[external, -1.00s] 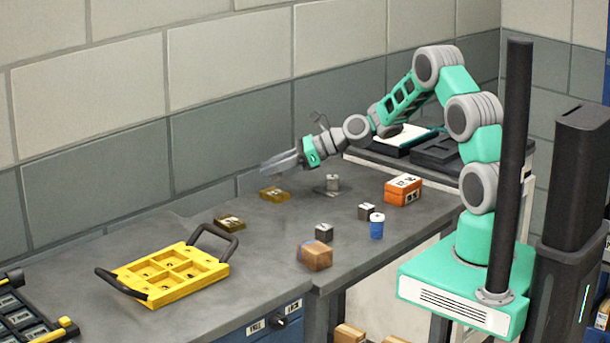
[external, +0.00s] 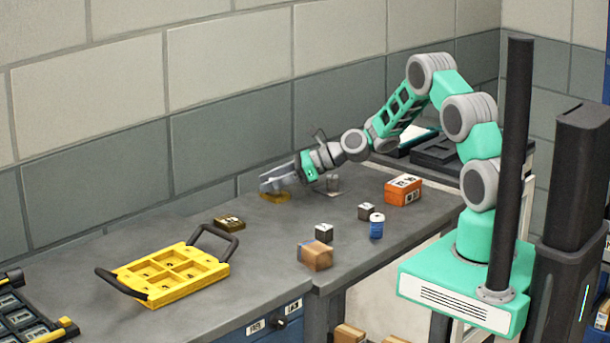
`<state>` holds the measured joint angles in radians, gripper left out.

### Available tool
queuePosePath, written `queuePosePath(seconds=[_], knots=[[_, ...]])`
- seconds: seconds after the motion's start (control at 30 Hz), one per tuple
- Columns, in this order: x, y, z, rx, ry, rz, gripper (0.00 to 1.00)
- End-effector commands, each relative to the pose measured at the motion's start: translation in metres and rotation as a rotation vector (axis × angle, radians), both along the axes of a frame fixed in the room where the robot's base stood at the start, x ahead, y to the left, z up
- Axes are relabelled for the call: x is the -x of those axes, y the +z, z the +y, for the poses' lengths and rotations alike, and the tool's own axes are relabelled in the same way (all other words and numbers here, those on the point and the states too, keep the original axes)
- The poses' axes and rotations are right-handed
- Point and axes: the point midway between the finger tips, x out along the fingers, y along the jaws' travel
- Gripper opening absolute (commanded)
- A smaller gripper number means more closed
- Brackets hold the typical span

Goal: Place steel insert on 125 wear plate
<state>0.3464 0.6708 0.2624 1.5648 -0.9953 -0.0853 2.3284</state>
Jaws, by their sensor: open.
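My gripper (external: 268,184) is open, low over a flat brass-coloured plate (external: 275,197) near the wall; its fingers partly hide that plate, and I cannot tell whether they touch it. A second brass-coloured plate (external: 229,222) lies to the left, behind the yellow tray. Their markings are too small to read, so I cannot tell which is the 125 wear plate. Small dark grey blocks with pale tops stand at the bench's middle (external: 324,233) and farther right (external: 366,212). A lighter grey block (external: 333,183) stands just right of my gripper. I cannot tell which block is the steel insert.
A yellow compartment tray (external: 175,294) with black handles is at left. A brown box (external: 315,256), a blue-and-white can (external: 376,226) and an orange box (external: 403,190) stand toward the front and right. The bench between the yellow tray and brown box is clear.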

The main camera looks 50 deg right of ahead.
Motion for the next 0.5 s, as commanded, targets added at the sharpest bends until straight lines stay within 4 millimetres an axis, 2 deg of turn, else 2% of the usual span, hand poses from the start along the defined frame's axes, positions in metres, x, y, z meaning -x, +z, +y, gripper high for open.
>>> queuePosePath(seconds=[0.17, 0.27, 0.5], knots=[[0.0, 0.004, 0.0, 0.001, 0.0, -0.001, 0.51], [0.007, 0.007, -0.009, 0.0, -0.003, -0.002, 0.51], [0.046, 0.03, -0.049, 0.0, -0.006, -0.002, 0.51]])
